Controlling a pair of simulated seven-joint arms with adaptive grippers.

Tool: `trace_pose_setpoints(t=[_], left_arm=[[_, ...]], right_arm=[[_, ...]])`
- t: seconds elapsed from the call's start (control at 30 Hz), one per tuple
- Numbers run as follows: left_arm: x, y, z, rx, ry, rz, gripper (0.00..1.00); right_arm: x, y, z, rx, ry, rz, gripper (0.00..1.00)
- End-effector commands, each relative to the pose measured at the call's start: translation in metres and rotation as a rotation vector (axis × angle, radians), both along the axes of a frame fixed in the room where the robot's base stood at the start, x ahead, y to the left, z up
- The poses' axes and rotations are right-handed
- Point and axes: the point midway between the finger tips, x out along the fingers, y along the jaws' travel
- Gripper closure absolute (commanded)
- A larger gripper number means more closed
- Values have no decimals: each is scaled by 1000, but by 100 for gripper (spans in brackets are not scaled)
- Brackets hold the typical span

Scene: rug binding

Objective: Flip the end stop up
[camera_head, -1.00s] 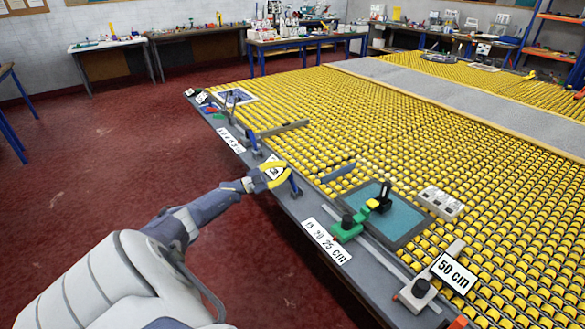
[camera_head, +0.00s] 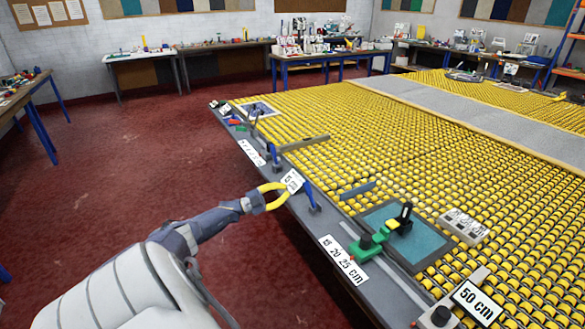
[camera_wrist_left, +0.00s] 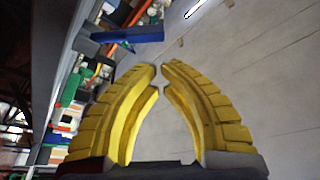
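My left gripper (camera_head: 286,192) has yellow curved fingers and hangs at the left edge of the long grey rail. In the left wrist view its fingertips (camera_wrist_left: 161,68) almost meet, with nothing seen between them. A blue upright piece (camera_head: 311,197) stands on the rail just right of the fingers, and another blue piece (camera_head: 274,155) stands farther along. I cannot tell which one is the end stop. A small white label (camera_head: 291,181) shows right behind the fingertips. In the left wrist view a blue bar (camera_wrist_left: 128,36) lies beyond the left finger, apart from it. My right gripper is not seen.
A "20 25 cm" label (camera_head: 343,261) and a green clamp with a black knob (camera_head: 370,246) sit nearer on the rail. A teal plate (camera_head: 420,236) and yellow rollers (camera_head: 380,140) cover the table to the right. The red floor (camera_head: 130,190) at left is open.

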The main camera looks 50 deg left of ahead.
Motion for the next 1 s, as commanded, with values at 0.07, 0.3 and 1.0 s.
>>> trace_pose_setpoints(t=[0.07,0.3,1.0], left_arm=[[-6,2,-3,0,1,-2,100],[-14,5,-4,-1,-1,-6,100],[-4,20,-26,52,82,75,100]], right_arm=[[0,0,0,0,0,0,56],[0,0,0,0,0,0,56],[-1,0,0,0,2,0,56]])
